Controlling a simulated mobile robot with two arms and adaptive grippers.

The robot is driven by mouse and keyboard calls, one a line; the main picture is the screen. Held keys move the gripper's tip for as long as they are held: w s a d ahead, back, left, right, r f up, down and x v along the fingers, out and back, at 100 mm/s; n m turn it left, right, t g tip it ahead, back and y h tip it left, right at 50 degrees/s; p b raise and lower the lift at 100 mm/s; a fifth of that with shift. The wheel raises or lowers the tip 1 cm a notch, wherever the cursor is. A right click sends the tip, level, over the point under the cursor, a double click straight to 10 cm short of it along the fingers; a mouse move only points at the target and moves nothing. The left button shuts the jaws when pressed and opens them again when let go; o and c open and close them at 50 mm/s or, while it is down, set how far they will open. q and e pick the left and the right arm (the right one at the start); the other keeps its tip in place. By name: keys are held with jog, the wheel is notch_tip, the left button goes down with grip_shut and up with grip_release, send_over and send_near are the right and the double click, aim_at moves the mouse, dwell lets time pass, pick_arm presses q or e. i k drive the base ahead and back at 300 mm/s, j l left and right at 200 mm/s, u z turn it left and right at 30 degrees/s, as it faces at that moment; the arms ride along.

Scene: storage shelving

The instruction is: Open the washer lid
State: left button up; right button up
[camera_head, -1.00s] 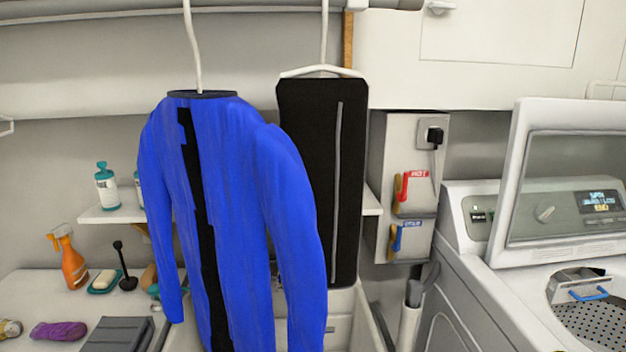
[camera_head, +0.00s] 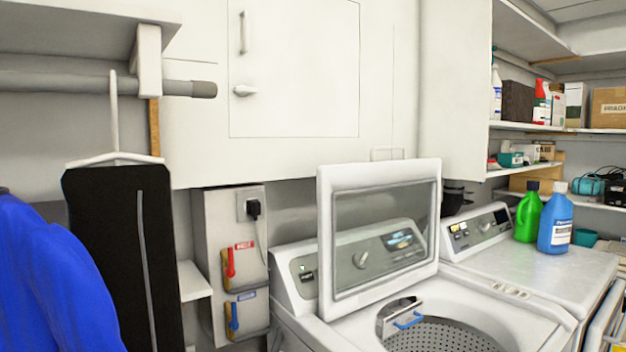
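The washer (camera_head: 345,337) is at the lower middle of the head view. Its lid (camera_head: 325,240), a white frame around a clear window, stands upright at the back of the washer top. The perforated drum (camera_head: 440,337) shows through the opening, with a blue-handled part (camera_head: 408,321) at its rim. The control panel with a knob and a lit display shows through the lid window. Neither of my grippers is in view.
A black garment (camera_head: 110,250) and a blue jacket (camera_head: 45,285) hang at the left. A second white machine (camera_head: 560,268) stands right of the washer, with green (camera_head: 528,212) and blue (camera_head: 556,220) bottles on it. A closed wall cabinet (camera_head: 300,70) is above.

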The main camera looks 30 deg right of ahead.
aim_at(334, 181)
jog(key=k+l+u, duration=0.1)
jog(key=l, duration=0.25)
jog(key=k+l+u, duration=0.1)
jog(key=l, duration=0.3)
jog(key=k+l+u, duration=0.1)
jog(key=l, duration=0.25)
jog(key=k+l, duration=0.2)
jog(key=l, duration=0.15)
jog(key=i+u, duration=0.05)
